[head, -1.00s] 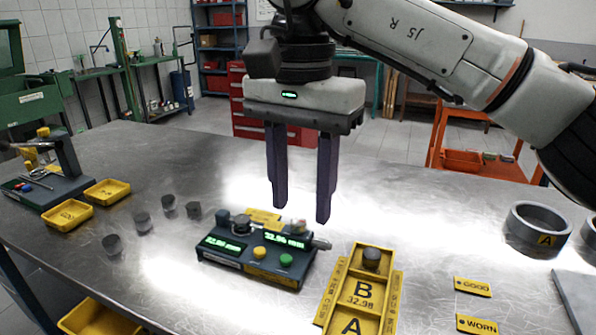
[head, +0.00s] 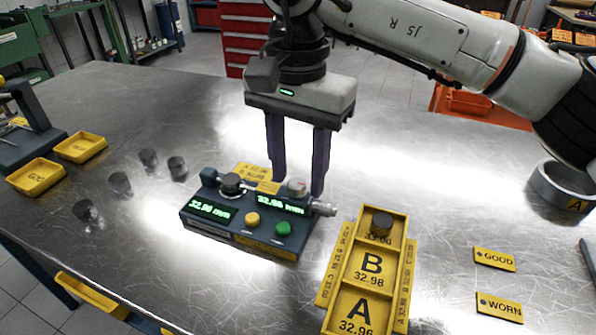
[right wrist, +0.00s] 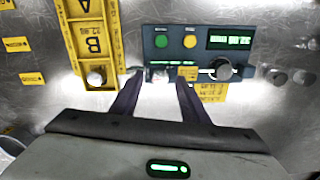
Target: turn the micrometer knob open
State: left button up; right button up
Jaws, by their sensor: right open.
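The dark gauge box (head: 250,222) stands on the metal bench with two lit green readouts, a yellow button (head: 252,219) and a green button (head: 283,228). The silver micrometer knob (head: 323,208) sticks out of its right end. My right gripper (head: 298,188) points down just behind that end, its two dark fingers apart and empty. In the right wrist view the fingertips (right wrist: 160,82) sit at the box's near edge, beside the small metal parts there. I cannot tell whether they touch. A round dark knob (head: 231,184) is on the box's top left. My left gripper is not in view.
A yellow tray (head: 345,272) marked A and B, holding a dark cylinder (head: 381,224), lies right of the box. Several grey cylinders stand to the left, near two yellow bins (head: 80,147). GOOD (head: 494,259) and WORN (head: 499,307) labels and a grey ring (head: 562,187) lie right.

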jog(key=shift+f, duration=0.25)
grip_shut()
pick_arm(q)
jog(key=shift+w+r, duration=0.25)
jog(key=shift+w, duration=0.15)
